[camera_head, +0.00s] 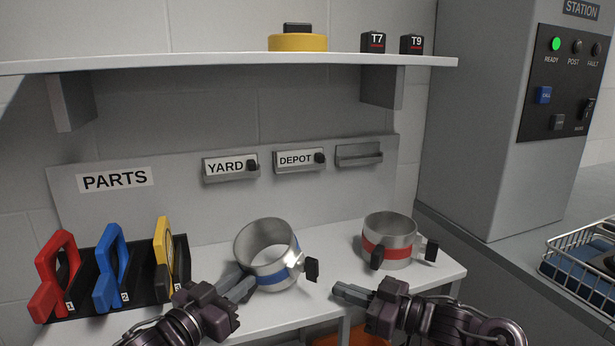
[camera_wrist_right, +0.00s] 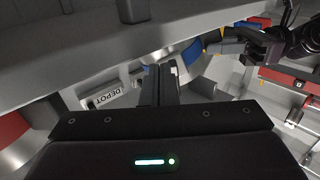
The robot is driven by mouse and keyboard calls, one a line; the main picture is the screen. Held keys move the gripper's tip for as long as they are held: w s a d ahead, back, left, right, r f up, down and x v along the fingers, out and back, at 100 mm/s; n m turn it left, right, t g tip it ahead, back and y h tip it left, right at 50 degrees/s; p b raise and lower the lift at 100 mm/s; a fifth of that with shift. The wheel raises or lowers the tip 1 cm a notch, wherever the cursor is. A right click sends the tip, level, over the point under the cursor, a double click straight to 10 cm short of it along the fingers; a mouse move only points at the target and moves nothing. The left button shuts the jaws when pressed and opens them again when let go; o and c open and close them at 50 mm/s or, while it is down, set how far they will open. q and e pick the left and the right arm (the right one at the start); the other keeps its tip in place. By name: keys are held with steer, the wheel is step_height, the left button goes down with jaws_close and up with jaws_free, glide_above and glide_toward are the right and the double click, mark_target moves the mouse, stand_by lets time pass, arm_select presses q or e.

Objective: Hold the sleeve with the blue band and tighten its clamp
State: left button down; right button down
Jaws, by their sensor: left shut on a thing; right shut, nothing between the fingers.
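The sleeve with the blue band (camera_head: 268,278) is a metal ring at the middle of the shelf's front part, tilted compared with the red-banded one. Its clamp has a dark knob (camera_head: 312,270) on the right side. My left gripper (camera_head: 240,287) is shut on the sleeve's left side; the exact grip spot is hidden. My right gripper (camera_head: 345,292) is shut and empty, right of and a little below the knob, apart from it. In the right wrist view, its closed fingers (camera_wrist_right: 160,85) point toward the blue band (camera_wrist_right: 184,58), with my left gripper (camera_wrist_right: 243,42) beyond.
A red-banded sleeve (camera_head: 388,250) with dark knobs stands to the right. Red, blue and yellow tools (camera_head: 110,265) sit in a black rack at left. YARD (camera_head: 228,168) and DEPOT (camera_head: 298,160) holders are on the back panel. A wire basket (camera_head: 580,255) is at far right.

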mark_target(331, 299)
steer(key=shift+x, duration=1.8)
steer(key=shift+s+a+r, duration=0.2)
steer(key=shift+s+r, duration=0.1)
steer(key=shift+r, duration=0.4)
steer(key=shift+s+a+f, duration=0.1)
steer(key=shift+s+a, duration=0.1)
steer(key=shift+s, duration=0.1)
steer(key=shift+s+a, duration=0.1)
steer(key=shift+s, duration=0.15)
steer(key=shift+s+a, duration=0.25)
steer(key=shift+s, duration=0.15)
steer(key=shift+s+a, duration=0.1)
steer(key=shift+s, duration=0.1)
steer(key=shift+f, duration=0.15)
